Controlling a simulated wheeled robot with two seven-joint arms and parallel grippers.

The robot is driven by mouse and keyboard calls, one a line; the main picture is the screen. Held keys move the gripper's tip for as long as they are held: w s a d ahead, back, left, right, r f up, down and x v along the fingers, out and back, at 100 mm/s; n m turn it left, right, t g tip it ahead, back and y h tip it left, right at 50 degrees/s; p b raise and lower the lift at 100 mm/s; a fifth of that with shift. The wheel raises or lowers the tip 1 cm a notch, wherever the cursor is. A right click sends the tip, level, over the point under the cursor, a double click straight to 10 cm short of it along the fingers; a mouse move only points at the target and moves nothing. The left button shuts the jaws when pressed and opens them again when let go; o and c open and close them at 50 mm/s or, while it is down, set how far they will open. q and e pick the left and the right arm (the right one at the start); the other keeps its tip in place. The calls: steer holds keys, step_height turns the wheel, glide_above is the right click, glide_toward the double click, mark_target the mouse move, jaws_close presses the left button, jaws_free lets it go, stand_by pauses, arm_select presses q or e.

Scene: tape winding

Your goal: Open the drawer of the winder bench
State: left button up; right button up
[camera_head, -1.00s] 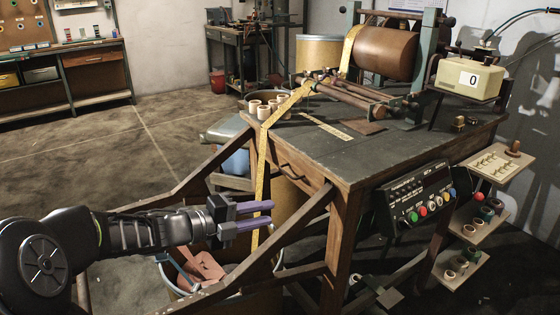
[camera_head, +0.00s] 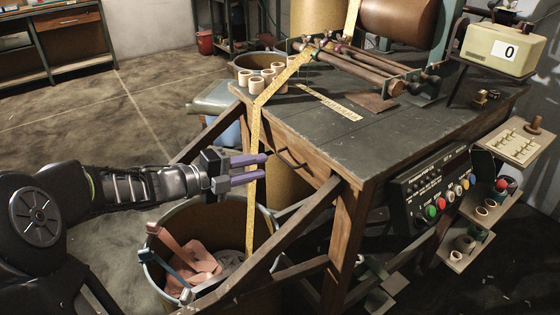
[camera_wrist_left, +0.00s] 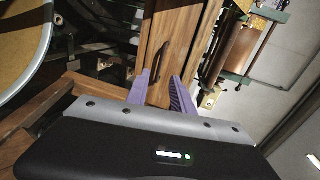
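The winder bench (camera_head: 380,140) has a dark top and a wooden drawer (camera_head: 311,167) in its front side. The drawer looks shut. Its dark curved handle (camera_head: 290,160) sticks out from the front. My left gripper (camera_head: 268,167) is open and empty, its purple fingers pointing at the drawer front, just left of the handle in the head view. In the left wrist view the handle (camera_wrist_left: 160,62) lies ahead of and between the two fingers (camera_wrist_left: 158,90), apart from them. My right gripper is not in view.
A yellow measuring tape (camera_head: 254,180) hangs off the bench corner close to my left fingers, down into a bucket (camera_head: 152,262). A wooden brace (camera_head: 295,243) runs below the gripper. Several pale rolls (camera_head: 262,80) stand on the bench corner.

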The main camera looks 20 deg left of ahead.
arm_select(q)
steer(key=b+x, duration=0.1)
steer(key=x, duration=0.6)
steer(key=shift+w+b, duration=0.15)
steer(key=shift+b, duration=0.15)
steer(key=shift+d, duration=0.1)
steer(key=shift+c, duration=0.5)
jaws_close()
stand_by(0.5)
